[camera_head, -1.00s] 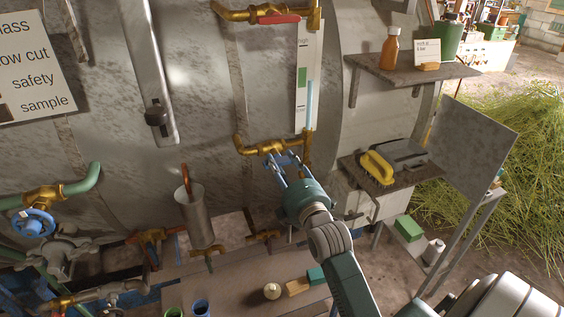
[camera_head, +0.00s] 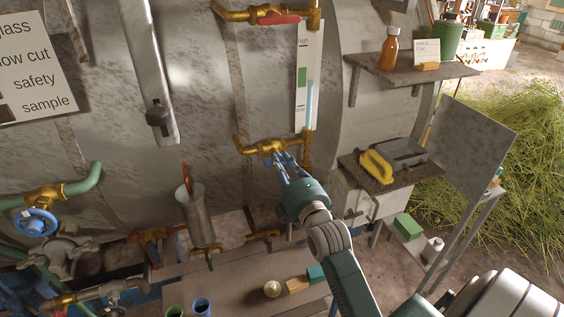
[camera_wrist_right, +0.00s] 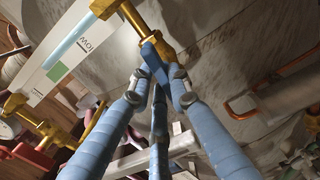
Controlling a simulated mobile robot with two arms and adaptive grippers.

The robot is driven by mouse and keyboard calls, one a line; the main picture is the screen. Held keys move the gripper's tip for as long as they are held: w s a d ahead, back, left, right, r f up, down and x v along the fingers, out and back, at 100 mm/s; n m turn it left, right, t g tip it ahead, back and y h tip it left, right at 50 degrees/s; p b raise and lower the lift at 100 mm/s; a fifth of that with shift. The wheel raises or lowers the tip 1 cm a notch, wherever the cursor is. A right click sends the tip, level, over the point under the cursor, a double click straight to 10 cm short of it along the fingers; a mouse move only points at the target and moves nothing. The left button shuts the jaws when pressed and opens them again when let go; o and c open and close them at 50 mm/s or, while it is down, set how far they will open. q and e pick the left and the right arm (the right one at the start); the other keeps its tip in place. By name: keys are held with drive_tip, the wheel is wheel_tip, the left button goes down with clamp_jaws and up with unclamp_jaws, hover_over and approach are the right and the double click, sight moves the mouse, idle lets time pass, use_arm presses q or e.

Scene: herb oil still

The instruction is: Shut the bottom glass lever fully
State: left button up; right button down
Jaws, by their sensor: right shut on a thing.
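The sight glass (camera_head: 311,85) stands upright on the still, with a pale blue column inside. The bottom glass valve (camera_head: 270,147) is a brass body at its lower end; it also shows in the right wrist view (camera_wrist_right: 171,50). The bottom glass lever (camera_wrist_right: 153,57) is blue and sits between my right fingertips, pointing away from the brass body. My right gripper (camera_head: 283,165) is shut on this lever, just below the valve. The fingers hide most of the lever in the head view. The fingers are blue too, so their edges blend. My left gripper is not in view.
A red lever (camera_head: 279,19) is on the top glass valve. A metal cylinder (camera_head: 201,218) stands left of my gripper. A shelf at right holds a yellow-handled tool (camera_head: 376,167). A bench below holds small cups and blocks (camera_head: 297,284).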

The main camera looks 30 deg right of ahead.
drive_tip(key=m+p, duration=0.2)
drive_tip(key=m, duration=0.1)
drive_tip(key=shift+r, duration=0.1)
drive_tip(key=m+p, duration=0.2)
drive_tip(key=m, duration=0.3)
drive_tip(key=shift+d, duration=0.15)
drive_tip(key=m+p, duration=0.1)
drive_tip(key=m, duration=0.3)
drive_tip(key=shift+p, duration=0.4)
drive_tip(key=shift+f+m+p, duration=0.15)
drive_tip(key=shift+m+p, duration=0.2)
drive_tip(key=shift+m, duration=0.9)
drive_tip(key=shift+f+m+p, duration=0.15)
drive_tip(key=shift+m+p, duration=0.2)
drive_tip(key=shift+m, duration=0.9)
drive_tip(key=c, duration=1.6)
unclamp_jaws()
